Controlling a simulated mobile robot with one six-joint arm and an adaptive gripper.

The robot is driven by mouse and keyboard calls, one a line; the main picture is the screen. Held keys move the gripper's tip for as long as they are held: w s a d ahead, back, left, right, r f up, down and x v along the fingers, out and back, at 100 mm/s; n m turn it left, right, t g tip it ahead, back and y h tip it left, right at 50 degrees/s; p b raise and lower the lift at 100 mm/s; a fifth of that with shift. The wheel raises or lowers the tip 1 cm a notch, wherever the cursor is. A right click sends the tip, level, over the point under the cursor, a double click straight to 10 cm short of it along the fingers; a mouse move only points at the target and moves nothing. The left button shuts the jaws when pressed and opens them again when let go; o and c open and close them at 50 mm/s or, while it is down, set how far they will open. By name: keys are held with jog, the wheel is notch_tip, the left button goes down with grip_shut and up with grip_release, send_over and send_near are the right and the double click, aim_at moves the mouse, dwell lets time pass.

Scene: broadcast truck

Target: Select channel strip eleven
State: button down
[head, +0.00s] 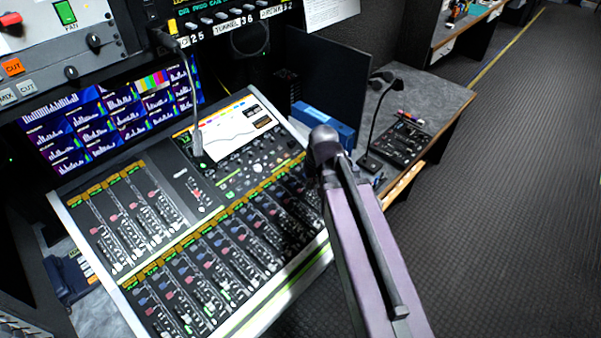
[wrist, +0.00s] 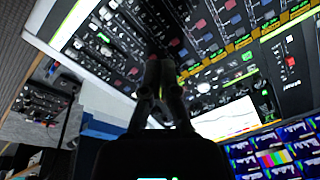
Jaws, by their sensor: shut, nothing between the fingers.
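The mixing console (head: 143,182) fills the left and middle of the head view, with rows of channel strips (head: 205,270), red and blue faders, and green-lit labels. The strip numbers are too small to read, so I cannot tell which is strip eleven. The console's screen (head: 235,128) shows a curve. In the wrist view my gripper (wrist: 160,60) has its fingers together and empty, in front of the console's strips (wrist: 205,30). I cannot tell whether the tips touch the panel.
To the right, a grey desk (head: 440,95) holds a second microphone and a small control panel (head: 402,142). A blue box (head: 322,122) stands beside the console. The floor at right is open.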

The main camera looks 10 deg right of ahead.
jog(key=w+f+t+y+b, duration=0.2)
jog(key=w+f+b, duration=0.15)
jog(key=w, duration=0.35)
jog(key=w+f+t+y+b, duration=0.2)
jog(key=w+f+b, duration=0.1)
jog(key=w+b, duration=0.3)
jog(key=t+y+b, duration=0.2)
jog(key=t+b, duration=0.1)
jog(key=b, duration=0.1)
send_over(300, 172)
jog(key=shift+s+d+f+m, duration=0.3)
jog(key=shift+s+f+m, duration=0.1)
jog(key=shift+f, duration=0.05)
jog(key=shift+f, duration=0.15)
jog(key=f+b, duration=0.2)
jog(key=b, duration=0.1)
jog(key=f+b, duration=0.3)
jog(key=w+f+b, duration=0.1)
jog(key=f+b, duration=0.1)
jog(key=f, duration=0.1)
jog(key=shift+a+f+b, duration=0.2)
jog(key=shift+a+b, duration=0.15)
jog(key=shift+b, duration=0.05)
jog(key=shift+f, duration=0.2)
jog(key=shift+f+b, duration=0.25)
jog(key=shift+b, duration=0.2)
